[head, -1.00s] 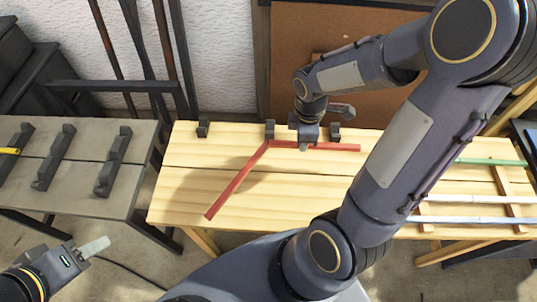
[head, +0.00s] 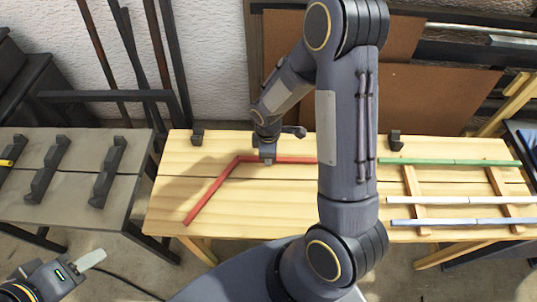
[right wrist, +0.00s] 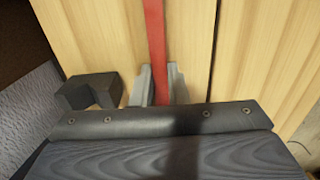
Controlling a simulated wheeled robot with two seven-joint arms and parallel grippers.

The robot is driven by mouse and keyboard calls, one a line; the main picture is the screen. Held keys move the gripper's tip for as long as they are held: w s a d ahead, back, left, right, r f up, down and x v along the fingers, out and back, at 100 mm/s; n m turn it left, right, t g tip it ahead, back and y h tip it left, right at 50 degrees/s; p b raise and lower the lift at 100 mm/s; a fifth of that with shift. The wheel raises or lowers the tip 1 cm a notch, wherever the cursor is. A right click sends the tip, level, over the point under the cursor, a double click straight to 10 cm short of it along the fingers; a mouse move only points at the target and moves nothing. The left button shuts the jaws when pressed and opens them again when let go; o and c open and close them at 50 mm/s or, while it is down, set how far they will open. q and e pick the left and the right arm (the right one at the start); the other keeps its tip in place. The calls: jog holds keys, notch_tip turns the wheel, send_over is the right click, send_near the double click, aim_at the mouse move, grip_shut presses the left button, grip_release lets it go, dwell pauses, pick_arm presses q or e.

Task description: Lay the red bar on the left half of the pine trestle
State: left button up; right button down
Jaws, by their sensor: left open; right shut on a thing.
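The red bar (head: 213,190) is a thin lath bent at an angle. One arm points towards the front left, the other runs right until my right arm hides it. It is over the left part of the pine trestle (head: 170,190), a pale plank-topped table. My right gripper (head: 267,158) is shut on the red bar just right of its bend. In the right wrist view the red bar (right wrist: 155,40) passes between the two grey fingers (right wrist: 158,85). I cannot tell whether the bar touches the planks. My left gripper (head: 92,260) is open and empty at the lower left, away from the trestle.
Dark blocks stand along the trestle's back edge, one at the left (head: 197,136), one further right (head: 395,140). A green bar (head: 450,161) and pale bars (head: 460,199) lie at the right with wooden strips. A grey table (head: 60,205) with dark notched blocks stands at left.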

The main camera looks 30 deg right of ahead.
jog(key=shift+f, duration=0.25)
jog(key=c, duration=1.4)
grip_release()
jog(key=shift+r, duration=0.1)
notch_tip(320, 180, up, 12)
jog(key=s+a+r+m+t+y, duration=0.2)
jog(key=s+r+m, duration=0.4)
jog(key=s, duration=0.2)
jog(key=s+a+r+m+t+y, duration=0.1)
jog(key=s+a+r+m+t, duration=0.1)
jog(key=s+r+m, duration=0.4)
jog(key=s+m+t, duration=0.1)
jog(key=s, duration=0.2)
jog(key=shift+r+t+y+p, duration=0.3)
jog(key=shift+r+y+p, duration=0.05)
jog(key=shift+y+p, duration=0.05)
